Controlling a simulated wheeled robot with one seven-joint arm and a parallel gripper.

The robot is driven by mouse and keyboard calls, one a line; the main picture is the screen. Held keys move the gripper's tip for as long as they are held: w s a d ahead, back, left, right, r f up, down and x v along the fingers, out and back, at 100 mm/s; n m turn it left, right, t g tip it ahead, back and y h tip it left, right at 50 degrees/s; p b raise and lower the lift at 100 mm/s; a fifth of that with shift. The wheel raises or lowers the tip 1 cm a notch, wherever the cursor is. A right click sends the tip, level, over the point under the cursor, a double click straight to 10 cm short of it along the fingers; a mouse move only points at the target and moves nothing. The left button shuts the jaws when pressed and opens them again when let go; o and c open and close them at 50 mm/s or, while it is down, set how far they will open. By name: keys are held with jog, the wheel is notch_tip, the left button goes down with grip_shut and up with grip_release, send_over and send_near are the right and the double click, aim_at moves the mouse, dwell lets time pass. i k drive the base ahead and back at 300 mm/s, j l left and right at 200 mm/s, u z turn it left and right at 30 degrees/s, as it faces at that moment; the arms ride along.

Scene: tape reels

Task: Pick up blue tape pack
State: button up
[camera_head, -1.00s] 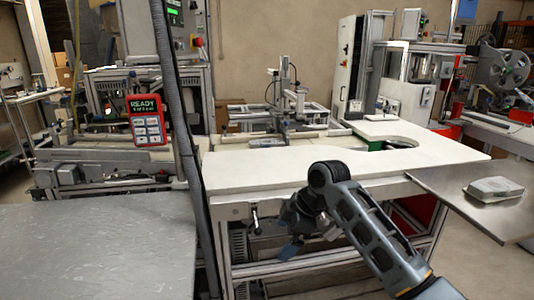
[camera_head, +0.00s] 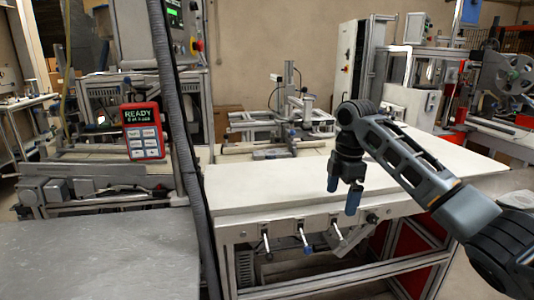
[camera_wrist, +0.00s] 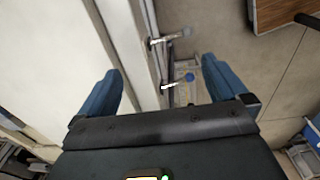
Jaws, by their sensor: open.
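I cannot make out a blue tape pack in either view. My gripper (camera_head: 343,192) hangs from the arm over the front edge of the white worktable (camera_head: 265,187), fingers pointing down. In the wrist view my gripper (camera_wrist: 162,70) shows two blue fingers spread wide apart, with nothing between them. Below and between the fingers lie the table's front edge, metal levers (camera_wrist: 170,40) and a small round blue part (camera_wrist: 190,76), which is too small to identify.
A grey metal surface (camera_head: 100,255) lies at front left. A red-framed panel reading READY (camera_head: 144,131) stands behind it. A dark vertical conduit (camera_head: 178,120) rises left of the worktable. Machine frames (camera_head: 285,120) line the back. The white tabletop is largely clear.

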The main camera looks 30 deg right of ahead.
aim_at(276, 154)
jog(key=i, duration=1.65)
